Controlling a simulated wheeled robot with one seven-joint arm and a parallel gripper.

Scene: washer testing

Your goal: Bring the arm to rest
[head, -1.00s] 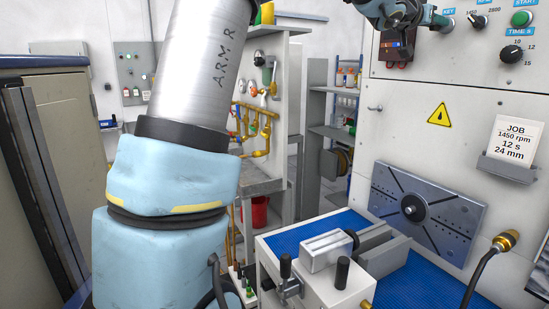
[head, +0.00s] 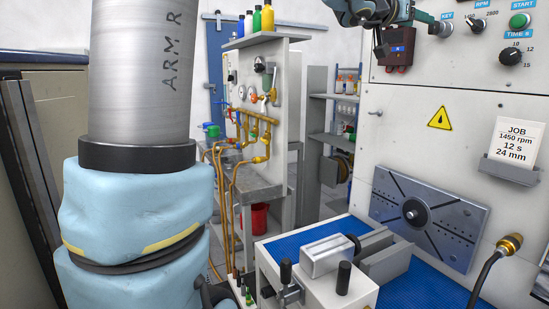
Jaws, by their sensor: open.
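My arm's thick grey link (head: 140,70), marked ARM R, stands upright at the left of the head view, with a light-blue joint cover (head: 135,215) below it. My gripper (head: 388,20) is at the top edge, in front of the machine's upper panel, and partly cut off by the frame. Its jaws are open, and I see nothing held in them. It overlaps the area between the small dark red display box (head: 398,50) and the KEY knob (head: 443,28); I cannot tell whether it touches either.
The grey panel carries a slotted plate (head: 425,218) and a JOB card (head: 517,141). A clamp fixture (head: 327,255) stands on the blue mat (head: 425,285) below. A brass-tipped flexible hose (head: 508,245) rises at right. A pipe bench (head: 262,190) and a red bucket (head: 259,217) are behind.

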